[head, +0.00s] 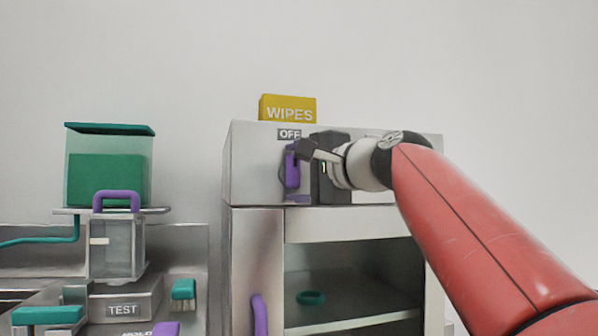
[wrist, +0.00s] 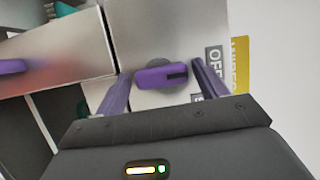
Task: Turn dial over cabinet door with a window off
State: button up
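The purple dial (head: 291,166) is on the upper front panel of the metal cabinet (head: 253,160), under an OFF label (head: 289,134). In the wrist view the dial (wrist: 160,77) is a long bar on a grey round base, its dark-marked end pointing toward the label side, close to OFF (wrist: 215,60). My gripper (wrist: 163,88) is open, with one finger on each side of the dial and gaps visible. In the head view my gripper (head: 304,152) is at the panel and partly covers the dial. The windowed door (head: 350,226) is below.
A yellow WIPES box (head: 288,108) sits on top of the cabinet. A purple handle (head: 259,314) is at the lower left of the windowed door. A teal-lidded dispenser (head: 110,165) and a TEST machine (head: 124,308) stand to the left.

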jog(key=shift+o, duration=0.4)
jog(key=b+v, duration=0.2)
jog(key=v, duration=0.5)
jog(key=shift+s+d, duration=0.25)
jog(key=shift+s, duration=0.1)
jog(key=s+d+f+n+g+h, duration=0.2)
jog(key=s+f, duration=0.4)
jog(key=f, duration=1.1)
jog(key=s+d+f+n+g+h, duration=0.3)
jog(key=s+f, duration=0.4)
jog(key=f, duration=1)
jog(key=s+d+f+n+g+h, duration=0.3)
jog(key=s+d+f+n+h, duration=0.2)
jog(key=f, duration=1.2)
jog(key=shift+s+f+h, duration=0.15)
jog(key=shift+s+h, duration=0.45)
jog(key=shift+s, duration=0.6)
